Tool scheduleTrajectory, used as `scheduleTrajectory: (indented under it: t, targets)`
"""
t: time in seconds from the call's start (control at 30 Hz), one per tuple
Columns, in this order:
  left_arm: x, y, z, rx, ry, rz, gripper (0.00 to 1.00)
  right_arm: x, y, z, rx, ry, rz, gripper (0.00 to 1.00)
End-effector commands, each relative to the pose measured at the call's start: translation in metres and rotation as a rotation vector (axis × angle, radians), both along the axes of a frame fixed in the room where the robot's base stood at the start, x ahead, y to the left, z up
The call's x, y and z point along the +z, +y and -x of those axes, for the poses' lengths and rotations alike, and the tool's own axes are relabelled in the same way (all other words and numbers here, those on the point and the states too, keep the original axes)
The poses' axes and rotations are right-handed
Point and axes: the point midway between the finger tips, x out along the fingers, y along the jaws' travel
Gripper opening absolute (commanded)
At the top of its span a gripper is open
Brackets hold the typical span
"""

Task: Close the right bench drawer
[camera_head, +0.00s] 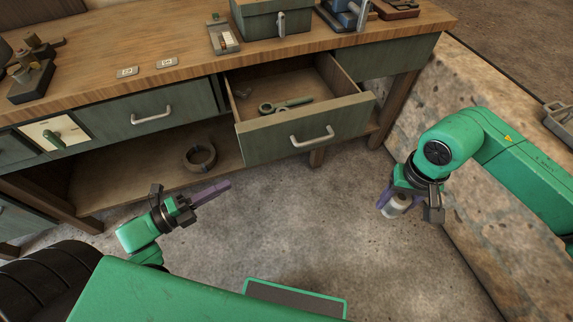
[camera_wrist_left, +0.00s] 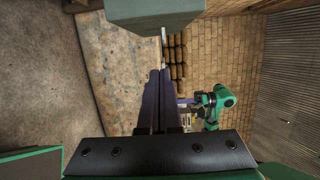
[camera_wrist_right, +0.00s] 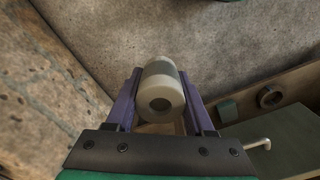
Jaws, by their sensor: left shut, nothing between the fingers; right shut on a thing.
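The right bench drawer (camera_head: 308,132) stands pulled out, its green front facing me, with a metal bar handle (camera_head: 312,136). A tool with a ring end (camera_head: 284,104) lies inside. In the left wrist view the handle (camera_wrist_left: 164,48) shows ahead of the fingers. My left gripper (camera_head: 211,193) is shut and empty, in front of the bench, left of and below the drawer front, apart from it. My right gripper (camera_head: 393,206) is shut on a white and grey cylinder (camera_wrist_right: 160,92), held to the right of the drawer, over the floor.
The other bench drawer (camera_head: 151,112) on the left is shut. A ring-shaped part (camera_head: 200,157) lies on the lower shelf. A green box (camera_head: 270,18) stands on the bench top. A stone wall (camera_head: 440,150) bounds the right. The floor before the drawer is clear.

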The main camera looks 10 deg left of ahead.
Motion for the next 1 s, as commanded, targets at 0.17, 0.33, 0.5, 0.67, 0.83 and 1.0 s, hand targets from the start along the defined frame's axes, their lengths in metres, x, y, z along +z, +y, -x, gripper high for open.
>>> scheduleTrajectory:
  t: [0.17, 0.33, 0.5, 0.67, 0.83, 1.0]
  targets:
    - [0.001, -0.02, -0.023, 0.002, -0.002, 0.002, 0.0, -0.002, 0.0, 0.0, 0.0, 0.0, 0.0, 0.0]
    - [0.001, -0.047, -0.051, 0.002, -0.001, 0.003, 0.0, -0.005, 0.0, 0.0, 0.0, 0.0, 0.0, 0.0]
    - [-0.001, -0.06, -0.078, 0.003, 0.001, -0.003, 0.0, -0.007, 0.0, 0.0, 0.0, 0.0, 0.0, 0.0]
    - [-0.001, -0.047, -0.097, 0.004, 0.004, -0.001, 0.0, -0.01, 0.0, 0.0, 0.0, 0.0, 0.0, 0.0]
    - [-0.001, -0.043, -0.103, 0.004, 0.006, 0.0, 0.0, -0.01, 0.0, 0.0, 0.0, 0.0, 0.0, 0.0]
    - [-0.001, -0.043, -0.102, 0.004, 0.006, 0.001, 0.0, -0.01, 0.0, 0.0, 0.0, 0.0, 0.0, 0.0]
